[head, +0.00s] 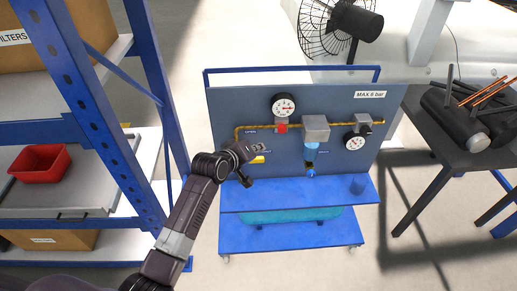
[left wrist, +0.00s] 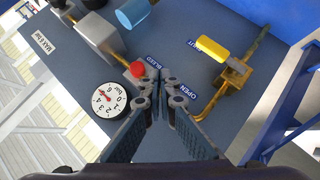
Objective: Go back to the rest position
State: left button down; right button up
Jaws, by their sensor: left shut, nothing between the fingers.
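My left arm reaches in from the lower left in the head view. Its gripper (head: 258,147) is in front of the left part of the grey panel (head: 350,105). In the left wrist view the fingers (left wrist: 163,80) are together with nothing between them. They point at the panel between the "BLEED" and "OPEN" labels. A yellow valve handle (left wrist: 212,48) is to the right of the fingertips, apart from them; it also shows partly behind the gripper in the head view (head: 257,160). A red knob (left wrist: 137,69) is just left of the fingertips. My right gripper is not in view.
The panel stands on a blue cart (head: 290,236). A round gauge (head: 284,106) and a blue-bowled unit (head: 311,150) are on it. A blue shelf with a red bin (head: 40,163) is close on the left of my arm. A dark table (head: 460,150) stands right. Floor between is clear.

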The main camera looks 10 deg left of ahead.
pick_arm(q)
jog(key=shift+f, duration=0.1)
dwell(0.3)
jog(key=s+a+f+m+g+y+b, duration=0.1)
jog(key=s+f+g, duration=0.1)
jog(key=s+f, duration=0.75)
jog(key=s+a+f+m+g+b, duration=0.15)
jog(key=s+f, duration=0.35)
jog(key=f, duration=1)
jog(key=s+a+f+m+g+y+b, duration=0.1)
jog(key=s+f+m+g, duration=0.1)
jog(key=s+f, duration=0.75)
jog(key=s+a+f+m+g, duration=0.1)
jog(key=s+f, duration=0.5)
jog(key=s, duration=0.6)
jog(key=s+a+f+m+g+b, duration=0.1)
jog(key=s+f+m+g, duration=0.1)
jog(key=s+f, duration=0.5)
jog(key=s+a+f+m+g+y+b, duration=0.1)
jog(key=s+f, duration=0.6)
jog(key=s, duration=0.9)
jog(key=shift+s+a+f+m+g, duration=0.3)
jog(key=shift+m+g, duration=0.15)
jog(key=shift+m, duration=0.3)
